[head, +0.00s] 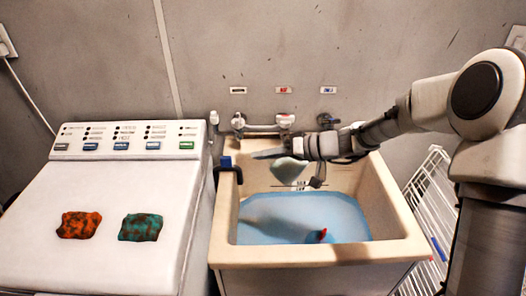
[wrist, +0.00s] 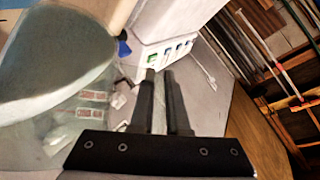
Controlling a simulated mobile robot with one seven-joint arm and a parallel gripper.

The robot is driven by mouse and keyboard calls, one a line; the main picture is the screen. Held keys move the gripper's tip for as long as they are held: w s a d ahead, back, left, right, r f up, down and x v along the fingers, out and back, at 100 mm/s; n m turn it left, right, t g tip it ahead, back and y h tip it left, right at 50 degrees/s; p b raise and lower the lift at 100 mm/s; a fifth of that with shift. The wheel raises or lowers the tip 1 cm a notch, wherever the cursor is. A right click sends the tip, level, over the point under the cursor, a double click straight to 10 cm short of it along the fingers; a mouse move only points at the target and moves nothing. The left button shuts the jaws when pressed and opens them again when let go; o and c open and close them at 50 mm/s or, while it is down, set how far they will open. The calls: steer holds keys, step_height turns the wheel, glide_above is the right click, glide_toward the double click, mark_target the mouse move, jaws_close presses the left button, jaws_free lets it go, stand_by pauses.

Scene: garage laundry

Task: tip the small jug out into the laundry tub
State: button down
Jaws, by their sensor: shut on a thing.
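The small jug (head: 290,170), pale grey-green and see-through, is held above the laundry tub (head: 408,252), over its back half. It looks tilted in the head view. My gripper (head: 268,154) reaches in from the right, its fingers pointing left and shut on the jug. In the wrist view the jug (wrist: 55,75) fills the left side, close beside the fingers of my gripper (wrist: 160,76). The exact grip point is hard to see. Light blue water (head: 285,212) lies in the tub. I cannot tell whether the jug holds anything.
A small red and blue thing (head: 320,236) is in the water. The tap (head: 262,127) is behind the tub. A blue and black fitting (head: 226,163) is on its left rim. The white washer (head: 105,190) at left carries orange (head: 78,224) and teal (head: 141,227) cloths. A wire rack (head: 430,205) stands right.

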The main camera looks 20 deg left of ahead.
mark_target(282, 144)
steer(key=shift+w+d+r+p, duration=0.1)
steer(key=shift+r+p, duration=0.25)
steer(key=shift+p, duration=0.1)
steer(key=m+y+p, duration=0.1)
steer(key=p, duration=0.1)
steer(key=w+d+r+y+p, duration=0.1)
steer(key=w+d+m+g+y+p, duration=0.1)
steer(key=p, duration=0.1)
steer(key=shift+r+m+p, duration=0.2)
steer(key=shift+m+p, duration=0.1)
steer(key=shift+r, duration=0.1)
steer(key=shift+w+d+r+m+g+y+b, duration=0.15)
steer(key=shift+w+d+r+m+y, duration=0.2)
steer(key=shift+r, duration=0.3)
steer(key=shift+w+d+r+m+g+y+b, duration=0.15)
steer(key=shift+w+d+r+m+y, duration=0.2)
steer(key=shift+r, duration=0.3)
steer(key=shift+w+d+r+m+y+b, duration=0.2)
steer(key=shift+r+y, duration=0.2)
steer(key=shift+r, duration=0.25)
steer(key=shift+w+d+r+m+t+y+b, duration=0.2)
steer(key=shift+w+d+m+y+b, duration=0.35)
steer(key=shift+w+d+m, duration=0.1)
steer(key=shift+w+d+r+m+t+y+b, duration=0.2)
steer(key=shift+w+d+r+m+y+b, duration=0.05)
steer(key=shift+w+d+m+y+b, duration=0.3)
steer(key=shift+w+d+r+m+t+y+b, duration=0.2)
steer(key=shift+w+d+m+y+b, duration=0.25)
steer(key=shift+w+d+m, duration=0.25)
